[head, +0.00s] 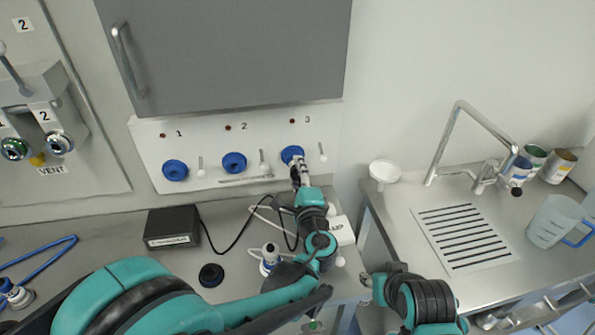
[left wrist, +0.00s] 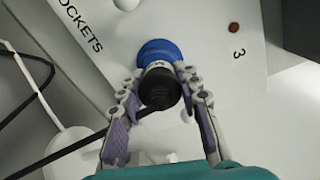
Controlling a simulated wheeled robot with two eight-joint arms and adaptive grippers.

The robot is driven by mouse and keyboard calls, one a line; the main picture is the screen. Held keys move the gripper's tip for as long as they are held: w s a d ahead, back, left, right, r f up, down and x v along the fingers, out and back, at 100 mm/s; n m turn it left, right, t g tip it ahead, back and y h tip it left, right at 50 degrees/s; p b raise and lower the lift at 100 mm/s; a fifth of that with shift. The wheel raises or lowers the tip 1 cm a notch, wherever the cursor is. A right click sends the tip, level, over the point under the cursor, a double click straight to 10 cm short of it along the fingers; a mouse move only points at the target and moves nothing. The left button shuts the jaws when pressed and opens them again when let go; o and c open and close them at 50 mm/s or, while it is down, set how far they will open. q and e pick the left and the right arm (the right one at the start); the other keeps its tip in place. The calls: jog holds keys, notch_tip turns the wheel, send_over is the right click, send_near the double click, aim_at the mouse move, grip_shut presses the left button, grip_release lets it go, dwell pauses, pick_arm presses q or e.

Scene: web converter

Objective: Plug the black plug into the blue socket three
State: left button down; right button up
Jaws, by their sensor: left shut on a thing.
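The blue socket three (head: 291,154) is on the white wall panel under the number 3. In the left wrist view the blue socket (left wrist: 158,50) shows just beyond the black plug (left wrist: 160,88). My left gripper (head: 298,172) reaches up to socket three. In the left wrist view my left gripper (left wrist: 160,92) is shut on the black plug, one finger on each side. The plug lines up with the socket and overlaps its lower part; how deep it sits is hidden. My right gripper (head: 368,288) is low near the gap between the counters; its fingers are unclear.
Blue sockets one (head: 175,170) and two (head: 234,163) are left on the panel. A black box (head: 172,227) with a black cable stands on the counter. A black round cap (head: 211,275) and a white-blue bottle (head: 269,255) lie near my left arm. A sink counter (head: 400,215) is right.

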pick_arm(q)
jog(key=c, duration=1)
grip_release()
jog(key=s+d, duration=0.2)
jog(key=s, duration=0.9)
jog(key=shift+s+d, duration=0.15)
jog(key=shift+s, duration=0.2)
